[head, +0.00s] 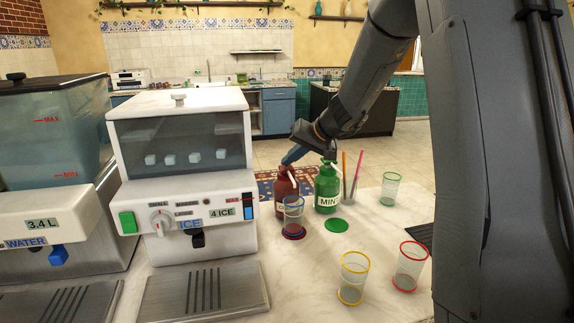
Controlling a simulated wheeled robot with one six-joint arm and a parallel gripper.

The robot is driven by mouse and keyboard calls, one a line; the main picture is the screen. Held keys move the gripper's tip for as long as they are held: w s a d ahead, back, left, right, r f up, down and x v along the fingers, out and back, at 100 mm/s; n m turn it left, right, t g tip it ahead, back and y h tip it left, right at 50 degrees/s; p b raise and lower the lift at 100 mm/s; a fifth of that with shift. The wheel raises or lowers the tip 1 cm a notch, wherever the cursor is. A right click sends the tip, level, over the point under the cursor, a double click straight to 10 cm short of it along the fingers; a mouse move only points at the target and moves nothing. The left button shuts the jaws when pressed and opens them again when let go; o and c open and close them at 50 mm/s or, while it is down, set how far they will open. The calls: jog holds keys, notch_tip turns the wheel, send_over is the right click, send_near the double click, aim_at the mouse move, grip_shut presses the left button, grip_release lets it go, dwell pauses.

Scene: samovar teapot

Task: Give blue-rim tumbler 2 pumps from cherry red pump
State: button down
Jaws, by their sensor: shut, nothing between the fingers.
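The dark red pump bottle (282,185), the cherry one, stands on the counter to the right of the ice machine. Its label is mostly hidden. The blue-rim tumbler (293,212) stands upright in front of it, over a dark red and blue coaster (293,235), and covers part of the bottle. My gripper (292,156) is shut and empty, pointing down just above the top of the red bottle. I cannot tell whether it touches the pump head.
A green MINT pump bottle (327,190) stands close on the right, with a green coaster (338,225) before it. Straws stand in a holder (350,190) behind. Green-rim (390,190), yellow-rim (353,277) and red-rim (409,267) tumblers stand to the right. The ice machine (185,190) bounds the left.

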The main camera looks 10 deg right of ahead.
aim_at(289, 168)
jog(key=shift+r+p, duration=0.7)
jog(key=shift+r, duration=0.55)
notch_tip(289, 168, up, 5)
jog(key=p, duration=0.2)
jog(key=shift+p, duration=0.3)
dwell(2.2)
